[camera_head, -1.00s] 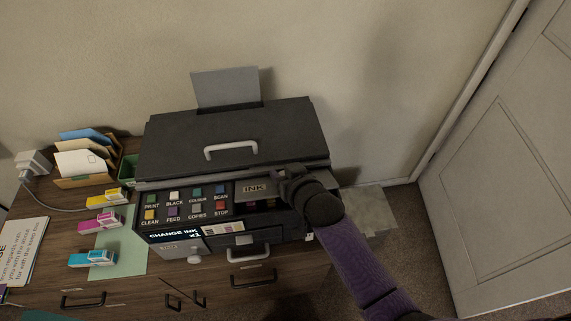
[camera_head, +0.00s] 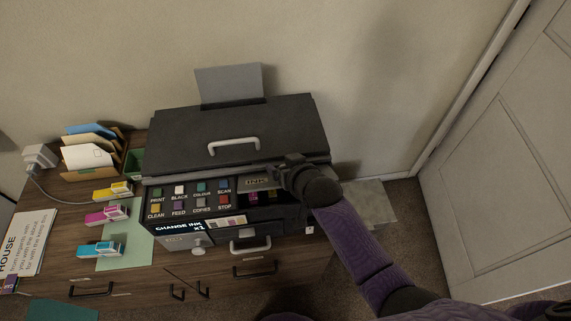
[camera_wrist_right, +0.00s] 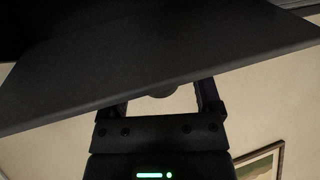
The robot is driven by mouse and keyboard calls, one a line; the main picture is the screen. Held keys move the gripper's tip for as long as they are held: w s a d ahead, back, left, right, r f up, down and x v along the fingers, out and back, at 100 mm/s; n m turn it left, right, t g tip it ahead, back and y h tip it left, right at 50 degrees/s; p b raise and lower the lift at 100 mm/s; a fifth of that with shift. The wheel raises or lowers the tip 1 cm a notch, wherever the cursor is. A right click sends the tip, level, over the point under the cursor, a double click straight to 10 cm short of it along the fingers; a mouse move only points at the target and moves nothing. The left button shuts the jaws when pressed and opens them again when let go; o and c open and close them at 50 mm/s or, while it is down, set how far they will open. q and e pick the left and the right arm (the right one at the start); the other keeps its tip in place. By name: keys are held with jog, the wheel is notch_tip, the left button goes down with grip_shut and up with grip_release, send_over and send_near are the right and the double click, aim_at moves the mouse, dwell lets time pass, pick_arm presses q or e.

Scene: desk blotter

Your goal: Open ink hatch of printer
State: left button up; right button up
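The black printer (camera_head: 235,135) stands on the wooden desk. Its ink hatch (camera_head: 257,182), a grey flap marked INK, is at the front right of the control panel. The flap is tilted up, its label looks foreshortened, and coloured ink cartridges (camera_head: 262,197) show in the opening below. My right gripper (camera_head: 287,172) is at the right part of the flap; its fingertips are hard to make out there. In the right wrist view, its two fingers (camera_wrist_right: 160,95) stand apart, their tips hidden behind a dark panel (camera_wrist_right: 150,65). My left gripper is not in view.
Yellow (camera_head: 113,191), magenta (camera_head: 107,215) and cyan (camera_head: 100,249) cartridges lie left of the printer by a green sheet (camera_head: 128,258). A letter holder (camera_head: 95,165) stands behind them. The printer's lid (camera_head: 240,120) is closed. A door (camera_head: 505,150) is at the right.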

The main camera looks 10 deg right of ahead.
jog(key=p+v, duration=0.4)
jog(key=v, duration=0.6)
